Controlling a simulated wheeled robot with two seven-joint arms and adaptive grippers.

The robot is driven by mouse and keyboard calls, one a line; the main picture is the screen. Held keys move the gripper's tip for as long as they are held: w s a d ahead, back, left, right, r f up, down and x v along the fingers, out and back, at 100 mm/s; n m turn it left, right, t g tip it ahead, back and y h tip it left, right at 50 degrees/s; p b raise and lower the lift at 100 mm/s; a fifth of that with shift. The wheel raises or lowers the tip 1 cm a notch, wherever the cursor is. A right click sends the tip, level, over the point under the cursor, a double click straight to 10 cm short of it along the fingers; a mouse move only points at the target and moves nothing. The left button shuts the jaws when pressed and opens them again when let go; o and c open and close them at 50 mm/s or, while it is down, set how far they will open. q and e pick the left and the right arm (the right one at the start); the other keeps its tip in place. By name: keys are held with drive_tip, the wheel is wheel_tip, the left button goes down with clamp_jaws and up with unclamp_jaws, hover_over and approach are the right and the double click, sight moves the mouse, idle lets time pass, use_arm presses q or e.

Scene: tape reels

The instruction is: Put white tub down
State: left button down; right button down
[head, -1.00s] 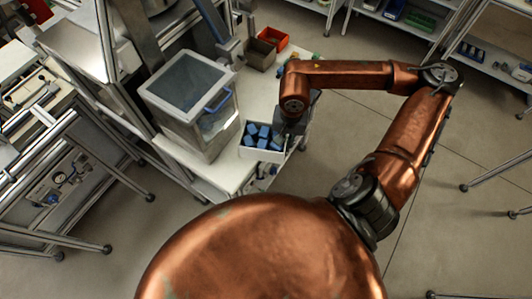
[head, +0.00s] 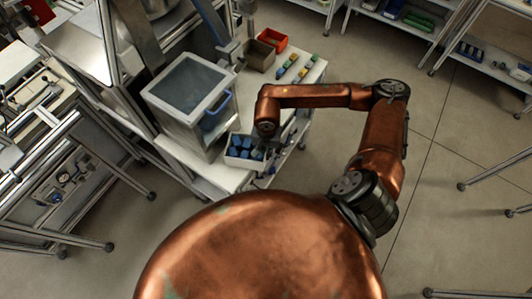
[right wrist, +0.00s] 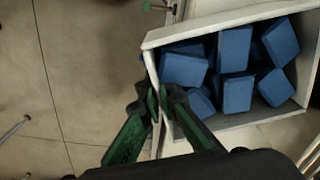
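The white tub (head: 231,160) holds several blue blocks (right wrist: 235,48) and is at the front part of the white worktop, right of the clear-lidded box. It looks about level. In the right wrist view, the tub's near wall (right wrist: 152,66) runs between the fingers of my right gripper (right wrist: 156,98), which are closed in on it from both sides. In the head view my right gripper (head: 264,146) is at the tub's right side, partly hidden by my wrist. I cannot tell whether the tub's base touches the worktop. My left gripper is not in view.
The grey box with a clear lid and blue handle (head: 190,95) stands close on the tub's left. A red bin (head: 272,39), a brown bin (head: 257,56) and small coloured parts (head: 295,67) are farther back on the worktop (head: 221,175). Open floor lies to the right.

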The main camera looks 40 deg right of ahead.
drive_tip(key=shift+f, duration=0.15)
drive_tip(key=c, duration=2.2)
unclamp_jaws()
drive_tip(key=shift+o, duration=0.2)
drive_tip(key=shift+r, duration=0.3)
wheel_tip(320, 180, up, 12)
drive_tip(key=shift+s+f+b, duration=0.1)
drive_tip(key=shift+b, duration=0.9)
